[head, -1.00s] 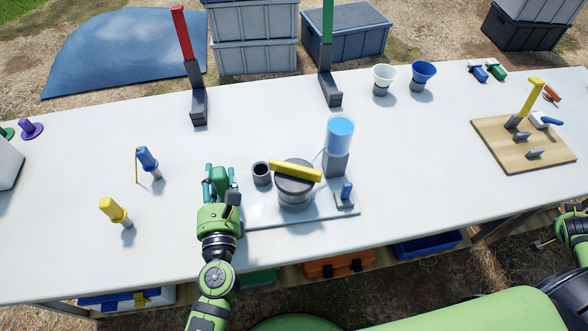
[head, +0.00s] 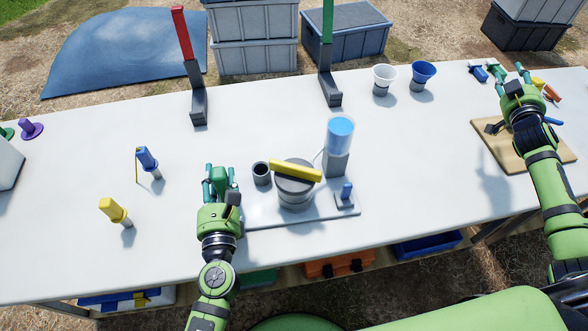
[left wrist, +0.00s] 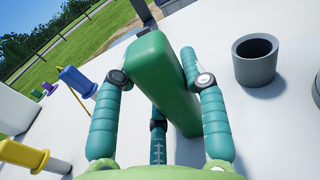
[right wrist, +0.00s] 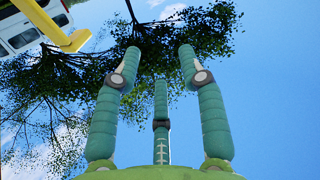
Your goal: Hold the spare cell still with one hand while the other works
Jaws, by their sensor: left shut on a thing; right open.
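My left gripper (head: 219,182) is shut on an upright green block (left wrist: 162,70) at the left end of a white tray. In the left wrist view its fingers press on both sides of the block. No label shows whether this block is the spare cell. My right gripper (head: 508,76) is open and empty above the wooden board (head: 494,155) at the right. In the right wrist view its spread fingers (right wrist: 158,65) stand against sky and tree, with a yellow lever (right wrist: 62,30) at upper left. My right arm hides part of the board and its fittings.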

